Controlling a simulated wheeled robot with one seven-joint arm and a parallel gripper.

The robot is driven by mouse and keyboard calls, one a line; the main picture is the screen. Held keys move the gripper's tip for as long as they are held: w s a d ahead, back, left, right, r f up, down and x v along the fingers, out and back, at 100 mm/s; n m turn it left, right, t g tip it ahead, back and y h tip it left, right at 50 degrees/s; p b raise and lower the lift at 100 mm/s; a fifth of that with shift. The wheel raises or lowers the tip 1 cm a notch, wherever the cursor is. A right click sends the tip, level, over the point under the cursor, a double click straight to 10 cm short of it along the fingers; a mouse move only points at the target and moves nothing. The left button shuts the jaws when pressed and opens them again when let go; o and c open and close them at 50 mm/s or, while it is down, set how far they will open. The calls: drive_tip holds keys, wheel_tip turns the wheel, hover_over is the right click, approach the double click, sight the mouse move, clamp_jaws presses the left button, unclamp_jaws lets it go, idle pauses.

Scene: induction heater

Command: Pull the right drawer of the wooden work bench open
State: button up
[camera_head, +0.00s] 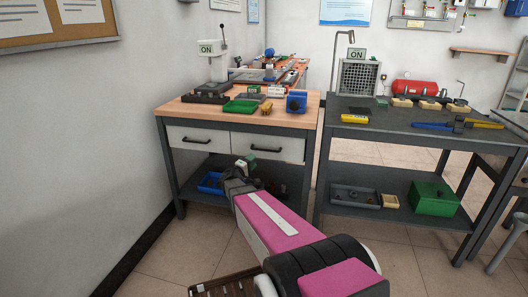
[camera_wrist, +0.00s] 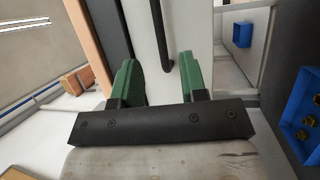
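The wooden work bench (camera_head: 185,106) stands left of centre, with two pale drawers under its wooden top. The right drawer (camera_head: 290,149) looks shut, flush with the left drawer (camera_head: 180,137). My gripper (camera_head: 244,166) is in front of the right drawer's lower left part and hides some of it. In the wrist view, my gripper's green fingers (camera_wrist: 157,78) are open and spread apart. A black drawer handle (camera_wrist: 166,50) shows ahead, between the fingers in the picture, against the pale drawer front (camera_wrist: 198,25). I cannot tell whether the fingers touch it.
A blue bin (camera_head: 210,183) lies on the bench's lower shelf. A dark metal table (camera_head: 400,118) stands close on the right, with a green box (camera_head: 434,198) on its shelf. Tools and parts cover the bench top.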

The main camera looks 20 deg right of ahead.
sight(264, 150)
drive_tip(key=x, duration=1)
drive_tip(key=shift+w+d+r, duration=0.2)
drive_tip(key=shift+w+d, duration=0.05)
drive_tip(key=shift+w, duration=0.05)
clamp_jaws()
